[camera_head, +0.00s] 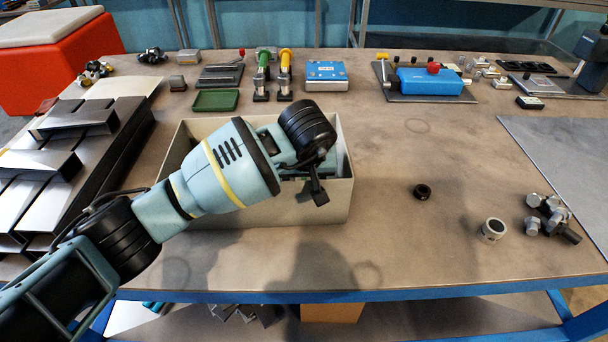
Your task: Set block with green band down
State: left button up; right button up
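My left arm reaches in from the left over an open beige bin (270,215) on the table. My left gripper (318,188) points down at the bin's right part, below the black wrist. Only a small dark part of it shows, so I cannot tell whether it is open or shut, or whether it holds anything. I cannot make out a block with a green band; the arm hides much of the bin's inside. My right gripper is not in view.
Metal channel pieces (75,122) lie at the left. A green tray (215,100), a blue-white box (326,74) and a blue device (430,82) stand behind. A black ring (422,191), a metal ring (493,229) and metal fittings (550,216) lie right. The middle right is mostly clear.

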pick_arm(q)
jog(key=shift+r, duration=0.3)
jog(key=v, duration=1.1)
jog(key=shift+s+r+p, duration=0.15)
jog(key=shift+r+p, duration=0.15)
jog(key=shift+p, duration=0.1)
